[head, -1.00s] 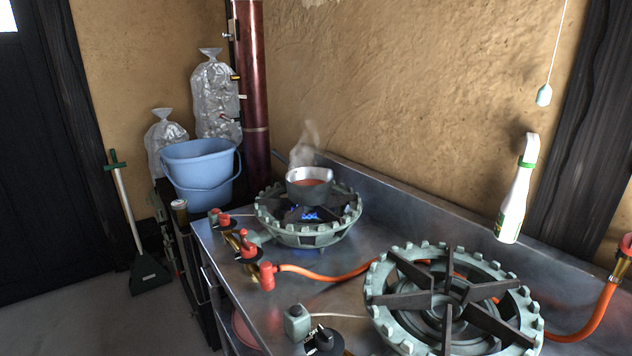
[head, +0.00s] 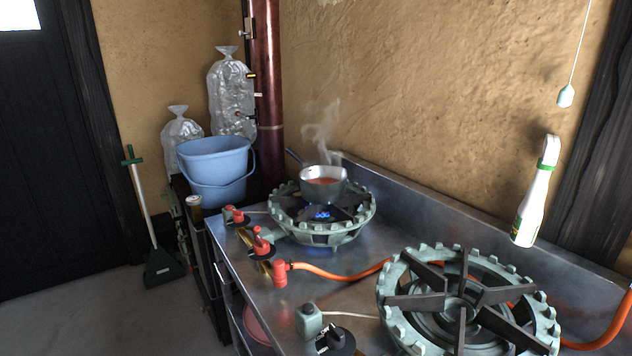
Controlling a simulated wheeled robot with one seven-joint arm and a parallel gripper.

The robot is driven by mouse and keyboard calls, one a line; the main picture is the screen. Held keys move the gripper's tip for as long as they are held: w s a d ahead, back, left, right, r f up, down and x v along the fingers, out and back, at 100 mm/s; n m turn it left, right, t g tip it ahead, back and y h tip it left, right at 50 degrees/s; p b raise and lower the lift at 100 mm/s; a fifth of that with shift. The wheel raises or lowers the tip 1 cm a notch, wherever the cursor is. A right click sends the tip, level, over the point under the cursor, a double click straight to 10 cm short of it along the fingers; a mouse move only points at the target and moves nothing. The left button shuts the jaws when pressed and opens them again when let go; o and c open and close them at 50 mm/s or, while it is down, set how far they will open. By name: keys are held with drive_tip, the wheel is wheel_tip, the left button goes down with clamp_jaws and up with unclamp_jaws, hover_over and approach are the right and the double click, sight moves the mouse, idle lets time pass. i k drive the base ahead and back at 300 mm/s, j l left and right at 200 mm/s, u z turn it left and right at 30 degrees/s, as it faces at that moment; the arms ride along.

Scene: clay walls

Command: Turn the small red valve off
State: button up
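A small red valve (head: 261,240) sits on the brass gas fitting in front of the far burner (head: 322,235). A second red knob (head: 233,214) stands just behind it to the left, and a red hose connector (head: 280,274) is in front. Blue flame shows under a steaming pot (head: 322,185) of red liquid on the far burner. An orange hose (head: 335,272) runs right from the connector. My gripper is not in view.
A larger unlit burner (head: 468,300) fills the near right of the steel counter, with a black knob (head: 335,341) before it. A blue bucket (head: 214,165) stands behind left. A white bottle (head: 534,200) is at the right.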

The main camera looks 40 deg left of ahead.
sight(238, 216)
drive_tip(key=u, duration=1.55)
